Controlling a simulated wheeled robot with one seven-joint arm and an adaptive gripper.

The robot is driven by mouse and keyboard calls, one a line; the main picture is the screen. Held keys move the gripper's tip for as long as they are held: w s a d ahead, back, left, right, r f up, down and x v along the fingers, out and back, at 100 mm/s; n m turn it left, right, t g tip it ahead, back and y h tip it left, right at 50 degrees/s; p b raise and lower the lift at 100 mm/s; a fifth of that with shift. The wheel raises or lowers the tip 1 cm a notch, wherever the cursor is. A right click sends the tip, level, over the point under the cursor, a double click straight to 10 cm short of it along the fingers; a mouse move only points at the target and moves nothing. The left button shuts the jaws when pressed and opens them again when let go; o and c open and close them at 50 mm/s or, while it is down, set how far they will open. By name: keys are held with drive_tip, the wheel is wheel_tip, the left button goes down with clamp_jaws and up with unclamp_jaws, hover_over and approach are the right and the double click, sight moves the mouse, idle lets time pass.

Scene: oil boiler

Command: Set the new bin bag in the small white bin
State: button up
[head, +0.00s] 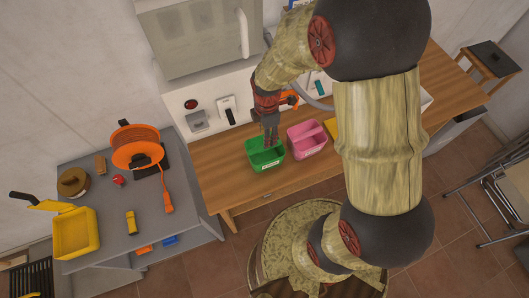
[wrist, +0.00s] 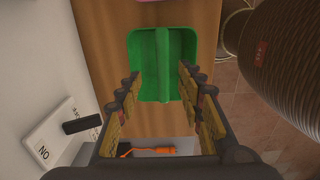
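No bin bag and no small white bin can be made out in either view. My gripper (head: 270,139) points down over the green two-part container (head: 265,153) on the wooden worktop. In the wrist view its two padded fingers stand apart, with nothing seen between them. The green container also shows in the wrist view (wrist: 148,68), beyond the fingertips, with a ridge across its middle. I cannot tell from these views whether the fingertips touch it.
A pink container (head: 307,139) stands right of the green one, with something yellow beyond, partly behind my arm. A stool (head: 490,58) and chair stand at right.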

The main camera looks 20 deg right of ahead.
sight(265, 153)
drive_tip(key=f, duration=0.4)
drive_tip(key=shift+s+a+f, duration=0.2)
drive_tip(key=shift+s+a, duration=0.05)
drive_tip(key=shift+a, duration=0.15)
drive_tip(key=shift+f, duration=0.6)
drive_tip(key=shift+c, duration=1.3)
clamp_jaws()
